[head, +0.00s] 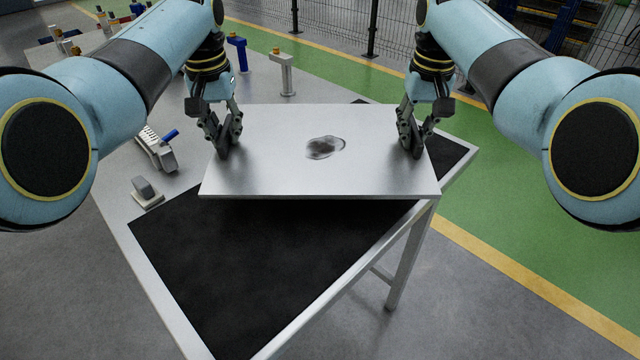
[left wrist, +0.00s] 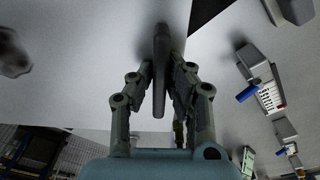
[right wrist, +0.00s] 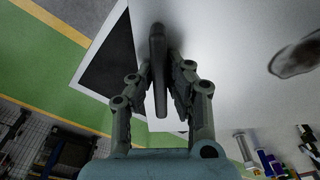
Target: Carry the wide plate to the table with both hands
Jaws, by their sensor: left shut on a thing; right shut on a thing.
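The wide plate (head: 290,178) is a flat, light grey metal sheet with a dark smudge near its middle. It lies level over the table (head: 165,287), turned at an angle to it, and covers part of the black mat (head: 270,255). I cannot tell whether it touches the mat. My left gripper (head: 225,148) is shut on a dark upright grip (left wrist: 160,70) near the plate's left end. My right gripper (head: 411,147) is shut on a like grip (right wrist: 157,70) near its right end. The plate's underside is hidden.
A grey block-like fixture (head: 146,192) and a clamp with a blue handle (head: 158,148) stand on the table left of the plate. A blue post (head: 238,55) and a white post (head: 283,73) stand behind. The black mat's front part is bare. A mesh fence (head: 390,30) runs behind.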

